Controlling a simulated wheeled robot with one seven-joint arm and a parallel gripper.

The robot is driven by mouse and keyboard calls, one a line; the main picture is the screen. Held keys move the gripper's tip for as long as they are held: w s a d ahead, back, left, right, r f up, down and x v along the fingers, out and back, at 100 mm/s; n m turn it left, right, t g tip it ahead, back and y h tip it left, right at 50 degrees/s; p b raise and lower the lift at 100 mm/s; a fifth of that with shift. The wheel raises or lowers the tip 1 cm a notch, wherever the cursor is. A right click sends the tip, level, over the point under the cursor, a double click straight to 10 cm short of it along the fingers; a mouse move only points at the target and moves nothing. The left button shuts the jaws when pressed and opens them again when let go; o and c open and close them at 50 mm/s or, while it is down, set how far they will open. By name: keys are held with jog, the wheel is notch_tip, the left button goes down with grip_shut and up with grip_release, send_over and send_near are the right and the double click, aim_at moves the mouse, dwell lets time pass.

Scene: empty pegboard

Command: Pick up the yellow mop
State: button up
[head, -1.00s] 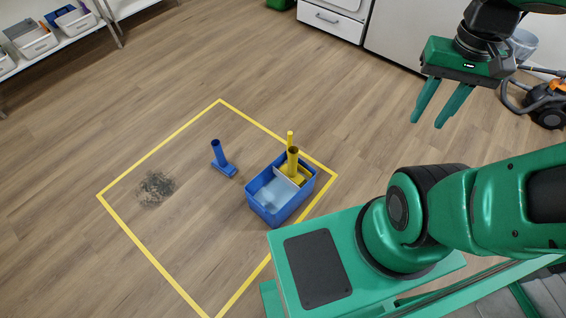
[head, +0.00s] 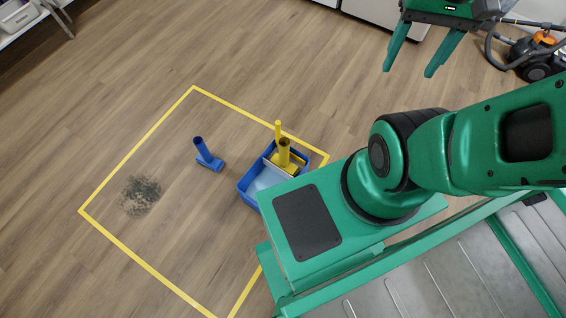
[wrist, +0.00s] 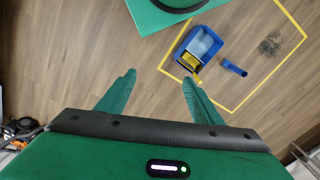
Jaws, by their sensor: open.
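The yellow mop (head: 284,151) stands in the blue bucket (head: 246,187), its handle tube rising above the yellow part of the bucket. Another thin yellow post (head: 278,131) rises just behind it. In the wrist view the bucket (wrist: 183,46) shows near the top, with yellow parts (wrist: 190,63) at its lower end. My gripper (head: 409,73) is open and empty, up and to the right of the bucket in the head view, well apart from it. In the wrist view my two fingers (wrist: 158,92) are spread with only bare floor between them.
A dark dirt patch (head: 141,195) lies further left. Yellow tape (head: 135,148) frames this area. A vacuum cleaner (head: 537,58) stands at the far right. The wooden floor between is clear.

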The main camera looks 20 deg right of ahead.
jog(key=w+f+n, duration=0.5)
jog(key=w, duration=0.3)
jog(key=w+f+n, duration=0.5)
jog(key=w, duration=0.2)
jog(key=w+a+f+n, duration=0.3)
jog(key=w+f+n, duration=0.1)
jog(key=f, duration=0.2)
jog(key=w+a+f+n, duration=0.3)
jog(key=w+f, duration=0.2)
jog(key=f, duration=0.1)
jog(key=n, duration=1.4)
send_over(284, 148)
jog(key=w+d, duration=0.1)
jog(key=w, duration=0.1)
notch_tip(284, 148, down, 30)
jog(key=f, duration=0.1)
notch_tip(284, 148, down, 4)
jog(key=shift+w+r, duration=0.1)
jog(key=shift+r, duration=0.05)
jog(key=shift+f, duration=3.2)
grip_shut()
